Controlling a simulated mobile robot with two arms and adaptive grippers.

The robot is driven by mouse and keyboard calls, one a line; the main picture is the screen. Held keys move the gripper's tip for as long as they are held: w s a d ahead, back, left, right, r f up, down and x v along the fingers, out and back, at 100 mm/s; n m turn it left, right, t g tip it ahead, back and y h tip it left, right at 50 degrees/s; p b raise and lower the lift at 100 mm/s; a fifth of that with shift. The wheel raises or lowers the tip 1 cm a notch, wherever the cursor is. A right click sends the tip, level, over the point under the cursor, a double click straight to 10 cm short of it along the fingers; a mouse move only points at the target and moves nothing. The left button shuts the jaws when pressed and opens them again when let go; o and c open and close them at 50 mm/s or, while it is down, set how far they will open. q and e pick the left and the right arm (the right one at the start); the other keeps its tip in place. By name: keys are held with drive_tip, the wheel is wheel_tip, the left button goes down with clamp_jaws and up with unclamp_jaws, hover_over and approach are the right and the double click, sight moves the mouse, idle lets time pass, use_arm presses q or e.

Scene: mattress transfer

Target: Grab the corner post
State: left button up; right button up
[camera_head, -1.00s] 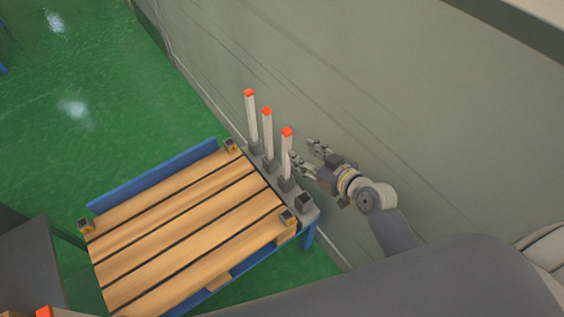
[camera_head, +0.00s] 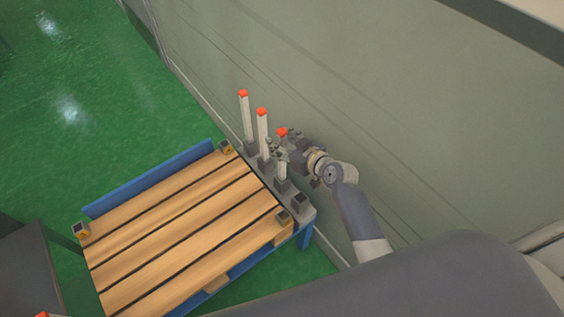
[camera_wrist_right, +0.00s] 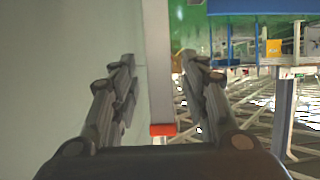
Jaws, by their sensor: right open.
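Three white corner posts with orange-red tops stand upright in dark sockets along a grey ledge. The nearest corner post (camera_head: 283,172) is partly covered by my right gripper (camera_head: 274,150), which is around its upper part. In the right wrist view, this post (camera_wrist_right: 158,75) runs between the two spread fingers, with its orange end near the palm. The right gripper is open, and gaps show on both sides of the post. The middle post (camera_head: 262,135) and the far post (camera_head: 246,118) stand free just beyond. My left gripper is not in view.
A wooden-slatted pallet (camera_head: 185,225) with small corner sockets lies on a blue frame beside the ledge. An empty dark socket (camera_head: 299,201) sits at the ledge's near end. A grey wall (camera_head: 400,110) rises close on the right. Green floor is clear at upper left.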

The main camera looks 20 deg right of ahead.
drive_tip(key=shift+c, duration=0.6)
clamp_jaws()
drive_tip(key=shift+r, duration=0.1)
